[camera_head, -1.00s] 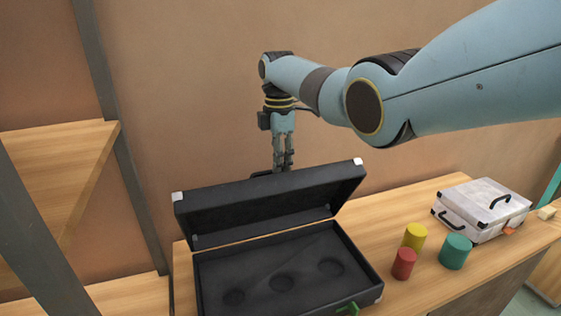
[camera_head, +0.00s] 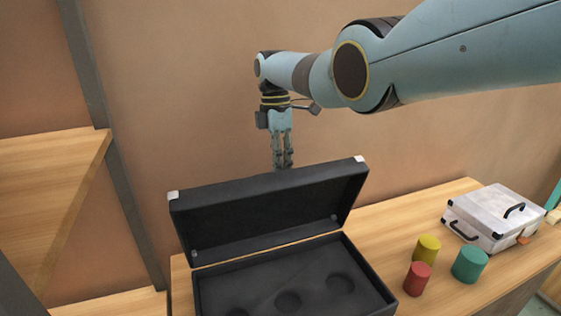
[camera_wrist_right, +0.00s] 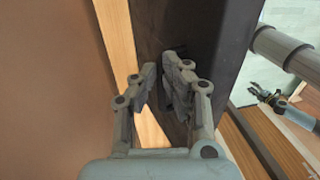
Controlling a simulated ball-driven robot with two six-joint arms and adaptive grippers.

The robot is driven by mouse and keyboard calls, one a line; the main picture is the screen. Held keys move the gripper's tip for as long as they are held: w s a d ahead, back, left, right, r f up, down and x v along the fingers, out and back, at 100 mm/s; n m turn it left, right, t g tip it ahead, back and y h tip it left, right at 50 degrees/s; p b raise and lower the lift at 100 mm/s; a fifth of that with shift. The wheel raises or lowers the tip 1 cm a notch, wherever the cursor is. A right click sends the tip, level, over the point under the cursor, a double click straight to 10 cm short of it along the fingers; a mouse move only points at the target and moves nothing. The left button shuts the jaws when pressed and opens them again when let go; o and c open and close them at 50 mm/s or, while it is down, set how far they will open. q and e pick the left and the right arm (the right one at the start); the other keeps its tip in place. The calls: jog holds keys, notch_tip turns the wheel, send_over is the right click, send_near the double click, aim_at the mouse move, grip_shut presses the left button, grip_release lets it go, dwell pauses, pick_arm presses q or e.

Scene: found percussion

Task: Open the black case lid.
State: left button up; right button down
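The black case (camera_head: 372,285) stands on the wooden worktop with its lid (camera_head: 268,215) raised, leaning up at the back. The padded inside with round hollows faces me. My right gripper (camera_head: 283,164) points down just behind the lid's top edge, which hides its lowest part. In the right wrist view, its two fingers (camera_wrist_right: 159,78) are close together with a narrow gap, right against the dark lid (camera_wrist_right: 212,35). Whether something thin is between them is unclear. What looks like my left gripper (camera_wrist_right: 264,94) shows small at the right of that view, away from the lid.
Yellow (camera_head: 427,249), red (camera_head: 417,279) and teal (camera_head: 469,265) cylinders stand right of the case. A white case (camera_head: 490,210) with dark handles lies farther right. A wooden shelf (camera_head: 50,165) and grey post are at left; the wall is behind.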

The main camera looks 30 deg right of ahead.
jog(key=c, duration=1.7)
grip_release()
jog(key=shift+s+a+f, duration=0.2)
jog(key=shift+s+f, duration=0.05)
jog(key=shift+f, duration=0.2)
jog(key=shift+s+a+f, duration=0.15)
jog(key=shift+s+f, duration=0.05)
jog(key=shift+f, duration=0.2)
jog(key=o, duration=0.3)
jog(key=shift+w+d+f, duration=0.1)
jog(key=shift+w+d, duration=0.05)
jog(key=shift+w, duration=0.15)
jog(key=shift+r, duration=0.2)
jog(key=shift+w+r, duration=0.1)
jog(key=shift+r, duration=0.1)
jog(key=r, duration=0.3)
jog(key=w+r, duration=0.1)
jog(key=r, duration=0.3)
jog(key=w+r, duration=0.1)
jog(key=r, duration=0.3)
jog(key=shift+w+d+r, duration=0.1)
jog(key=shift+d+r, duration=0.05)
jog(key=shift+d, duration=0.15)
